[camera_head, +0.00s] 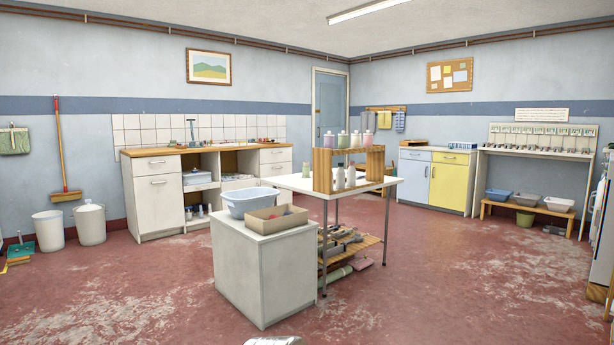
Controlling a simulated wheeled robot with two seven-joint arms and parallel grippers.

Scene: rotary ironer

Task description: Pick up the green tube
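A long pale green tube-like roll (337,275) lies on the floor beneath the white table, close to the right side of the white cabinet. The cabinet and a table leg stand beside it, and part of it may be hidden. I cannot tell from here which is the green tube. Neither of my grippers shows. A small grey-white part at the bottom edge may be mine.
The white table (385,184) carries a wooden rack (322,172) with several bottles. The white cabinet (262,275) in front holds a blue basin (248,201) and a cardboard box (276,220). A lower wooden shelf (367,241) holds dark items. Open red floor lies left and right.

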